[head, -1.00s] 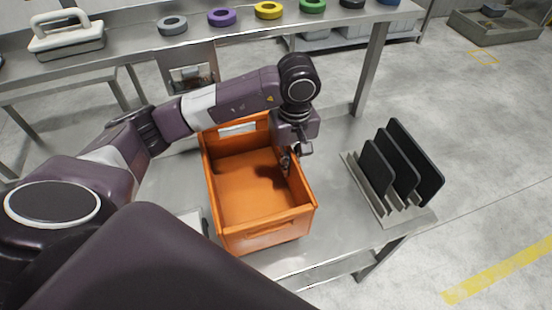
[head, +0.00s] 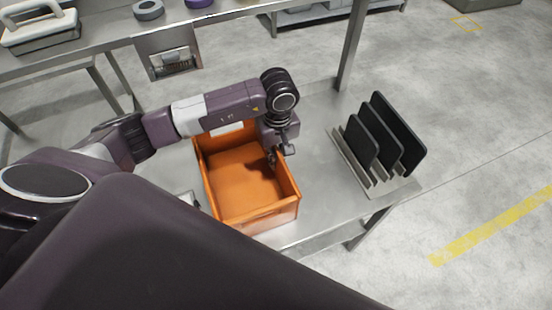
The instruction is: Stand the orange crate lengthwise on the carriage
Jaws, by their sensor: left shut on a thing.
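The orange crate (head: 248,217) is open-topped, with its long sides running away from me over the steel table. A pale label shows on its far wall. My left gripper (head: 272,157) reaches down at the crate's right long wall, near the far corner, and is shut on that wall. Its fingertips are small and partly hidden by the wrist. I cannot tell whether the crate's base touches the table. I cannot clearly make out the carriage; a small pale edge (head: 188,198) shows left of the crate, mostly hidden by my arm. My right gripper is out of view.
The steel table (head: 318,190) is clear between the crate and a rack (head: 345,160) of upright black boards (head: 385,140) at right. My dark arm covers the foreground.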

